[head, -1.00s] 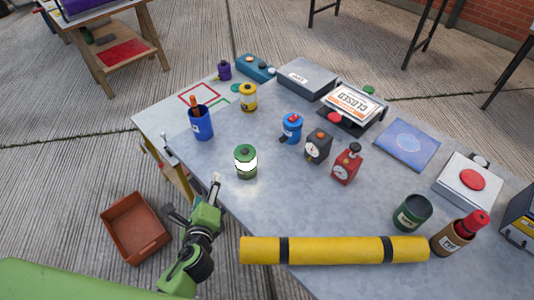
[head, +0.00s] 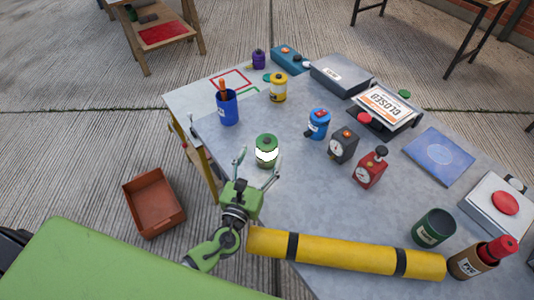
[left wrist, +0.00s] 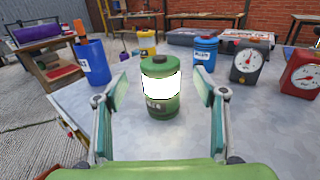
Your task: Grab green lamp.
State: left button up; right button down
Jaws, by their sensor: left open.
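The green lamp (head: 266,151) stands upright on the grey table (head: 300,200) near its left edge, with a glowing white band around its middle. In the left wrist view the lamp (left wrist: 160,87) is centred, straight ahead between the fingers. My left gripper (head: 258,166) is open, its two fingers pointing at the lamp from the near side. In the left wrist view the open fingers (left wrist: 162,95) stand apart on both sides of the lamp, with gaps and no visible contact. My right gripper is not in view.
A yellow roll (head: 345,254) lies along the near edge, right of my gripper. A blue cup (head: 228,107), a yellow lantern (head: 279,88), a blue lantern (head: 318,124), a black gauge box (head: 343,146) and a red one (head: 370,167) stand around. An orange bin (head: 154,203) sits on the ground.

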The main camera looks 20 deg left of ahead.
aim_at(270, 135)
pick_arm(q)
jog(key=w+p, duration=0.1)
jog(key=w, duration=0.5)
jog(key=shift+w, duration=0.25)
jog(key=c, duration=1.5)
